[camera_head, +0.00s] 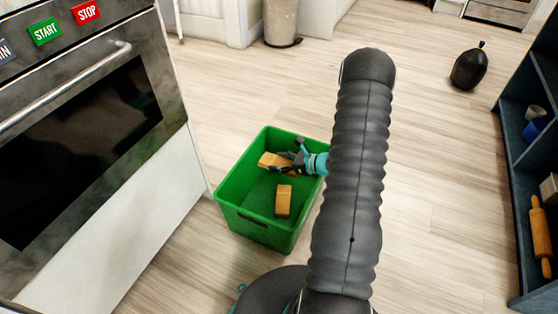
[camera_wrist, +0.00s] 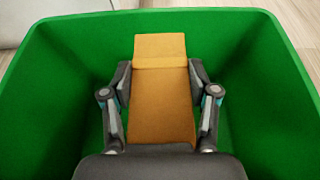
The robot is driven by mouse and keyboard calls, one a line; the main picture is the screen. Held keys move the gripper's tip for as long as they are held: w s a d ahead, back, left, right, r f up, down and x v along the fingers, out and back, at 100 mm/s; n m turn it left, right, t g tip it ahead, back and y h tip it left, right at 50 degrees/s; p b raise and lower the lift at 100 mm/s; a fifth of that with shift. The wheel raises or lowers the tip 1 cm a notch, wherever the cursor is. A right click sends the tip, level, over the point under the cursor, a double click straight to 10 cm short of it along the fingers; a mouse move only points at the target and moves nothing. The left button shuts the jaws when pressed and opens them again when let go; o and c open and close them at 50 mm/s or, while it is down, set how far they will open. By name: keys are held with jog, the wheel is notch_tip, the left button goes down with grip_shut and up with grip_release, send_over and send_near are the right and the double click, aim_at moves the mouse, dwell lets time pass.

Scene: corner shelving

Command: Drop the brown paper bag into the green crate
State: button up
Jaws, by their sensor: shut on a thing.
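The green crate (camera_head: 262,227) stands on the floor, and its walls also fill the wrist view (camera_wrist: 62,95). My gripper (camera_head: 290,161) reaches into the crate from the right. In the wrist view my gripper (camera_wrist: 162,90) is shut on a brown paper bag (camera_wrist: 162,95), one finger on each side. The held bag also shows in the head view (camera_head: 272,160), over the crate's inside and partly hidden by the fingers. A second brown bag (camera_head: 284,200) lies inside the crate, nearer the front wall. Whether the held bag touches the crate bottom cannot be told.
An oven (camera_head: 85,110) with START and STOP buttons stands left of the crate. Dark shelves (camera_head: 530,170) at the right hold a rolling pin (camera_head: 540,236). A black bag or vase-like object (camera_head: 469,67) stands on the floor. A bin (camera_head: 281,20) stands behind.

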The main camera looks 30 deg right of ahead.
jog(key=o, duration=1.2)
jog(key=shift+v, duration=6.05)
jog(key=shift+f, duration=0.15)
